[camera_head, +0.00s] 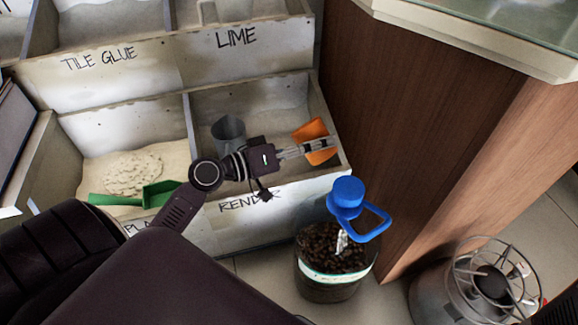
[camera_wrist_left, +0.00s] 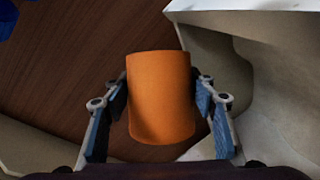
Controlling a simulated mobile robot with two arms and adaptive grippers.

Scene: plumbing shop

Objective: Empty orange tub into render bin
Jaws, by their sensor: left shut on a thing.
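The orange tub (camera_head: 314,137) is over the right end of the render bin (camera_head: 300,196), and looks tilted in the head view. My left gripper (camera_head: 318,146) is shut on it. In the left wrist view the tub (camera_wrist_left: 160,95) sits between the two fingers (camera_wrist_left: 162,112), and its contents are hidden. The bin has a handwritten RENDER label, partly covered by my arm. A grey cup (camera_head: 228,132) stands in the bin behind my gripper. I cannot tell whether the tub touches the bin wall. My right gripper is out of view.
Left of the render bin is a bin of pale powder (camera_head: 130,172) with a green scoop (camera_head: 160,193). A brown wooden counter (camera_head: 415,120) is close on the right. A metal burner (camera_head: 490,283) is at lower right.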

